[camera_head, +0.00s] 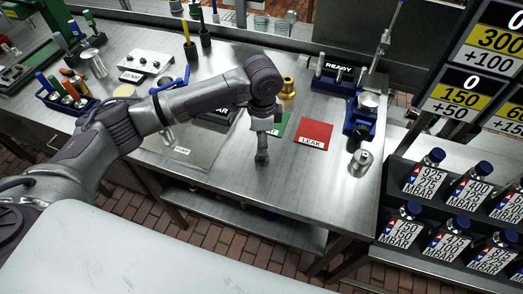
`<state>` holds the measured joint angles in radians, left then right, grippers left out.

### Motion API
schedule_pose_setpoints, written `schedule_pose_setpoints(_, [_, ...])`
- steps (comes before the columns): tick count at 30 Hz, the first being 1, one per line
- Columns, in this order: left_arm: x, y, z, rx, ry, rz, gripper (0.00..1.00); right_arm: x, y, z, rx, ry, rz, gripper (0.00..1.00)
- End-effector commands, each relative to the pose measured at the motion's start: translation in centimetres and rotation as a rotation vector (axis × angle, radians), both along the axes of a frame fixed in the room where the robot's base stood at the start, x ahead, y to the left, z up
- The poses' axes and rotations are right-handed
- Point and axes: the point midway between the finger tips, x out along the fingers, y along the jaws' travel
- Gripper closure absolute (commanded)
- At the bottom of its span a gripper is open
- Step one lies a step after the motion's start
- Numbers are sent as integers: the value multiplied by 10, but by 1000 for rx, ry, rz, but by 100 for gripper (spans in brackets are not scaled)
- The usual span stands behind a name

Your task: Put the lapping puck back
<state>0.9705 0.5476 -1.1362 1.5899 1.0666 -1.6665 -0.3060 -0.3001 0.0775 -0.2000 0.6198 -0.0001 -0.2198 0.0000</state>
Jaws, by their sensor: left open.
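My left gripper (262,157) points down over the front part of the steel bench, in front of the green mat (286,121). It is open, and nothing shows held in it, though its fingertips are small here. I cannot tell for sure which piece is the lapping puck. A short silver cylinder with a knob (360,163) stands upright at the bench's right front, apart from the gripper. A grey plate (205,150) with a label lies left of the gripper, and my arm hides part of it. My right gripper is not in view.
A red LEAK mat (314,134) lies right of the gripper. A blue fixture (358,117) and a READY rack (338,75) stand behind at right. A brass part (287,88) stands behind the wrist. Labelled bottles (425,172) fill a black rack beyond the bench's right edge.

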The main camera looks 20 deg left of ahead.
Motion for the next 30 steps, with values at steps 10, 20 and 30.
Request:
schedule_pose_setpoints(10, [1,-1,55,-1,-1,0,44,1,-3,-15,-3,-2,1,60])
schedule_pose_setpoints(20, [0,0,62,0,1,0,44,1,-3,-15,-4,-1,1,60])
schedule_pose_setpoints(30, [-3,-4,57,-7,1,-3,44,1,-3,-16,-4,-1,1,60])
